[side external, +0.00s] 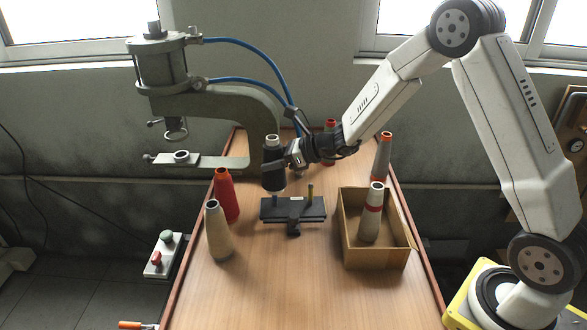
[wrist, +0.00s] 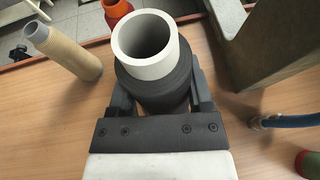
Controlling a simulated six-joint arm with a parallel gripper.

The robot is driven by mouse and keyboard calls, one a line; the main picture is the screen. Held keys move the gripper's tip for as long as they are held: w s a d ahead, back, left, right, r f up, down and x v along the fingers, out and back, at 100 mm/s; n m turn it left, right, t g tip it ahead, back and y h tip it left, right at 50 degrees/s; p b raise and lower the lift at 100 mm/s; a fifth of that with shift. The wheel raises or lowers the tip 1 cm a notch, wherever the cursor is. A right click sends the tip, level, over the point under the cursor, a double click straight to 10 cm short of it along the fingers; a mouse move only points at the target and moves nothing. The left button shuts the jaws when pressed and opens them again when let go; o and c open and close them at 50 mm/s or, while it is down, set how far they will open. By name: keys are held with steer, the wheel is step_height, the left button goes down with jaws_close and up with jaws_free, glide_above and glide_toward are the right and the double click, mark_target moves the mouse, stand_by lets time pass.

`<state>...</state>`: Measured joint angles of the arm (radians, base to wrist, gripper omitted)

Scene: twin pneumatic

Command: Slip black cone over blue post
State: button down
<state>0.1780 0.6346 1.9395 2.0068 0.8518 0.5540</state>
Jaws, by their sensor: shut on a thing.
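My gripper (side external: 290,155) is shut on the black cone (side external: 273,170), which has a white rim at its top. The cone is upright and held above the left part of a black stand (side external: 293,210). The blue post (side external: 275,200) shows just under the cone's lower end; I cannot tell whether its tip is inside. An olive-yellow post (side external: 310,193) stands bare on the right of the stand. In the wrist view the cone (wrist: 150,70) sits between the gripper fingers (wrist: 155,100), its open white top toward the camera. The posts are hidden there.
A red cone (side external: 226,197) and a beige cone (side external: 218,235) stand on the left of the table. More cones stand behind. A pneumatic press (side external: 210,100) rises at the back left.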

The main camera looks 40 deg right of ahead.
mark_target(275, 177)
steer(key=shift+f, duration=2.6)
stand_by(0.4)
jaws_free()
steer(key=v, duration=0.8)
steer(key=shift+w+f, duration=0.1)
steer(key=shift+w, duration=0.05)
stand_by(0.6)
steer(key=shift+x, duration=3.85)
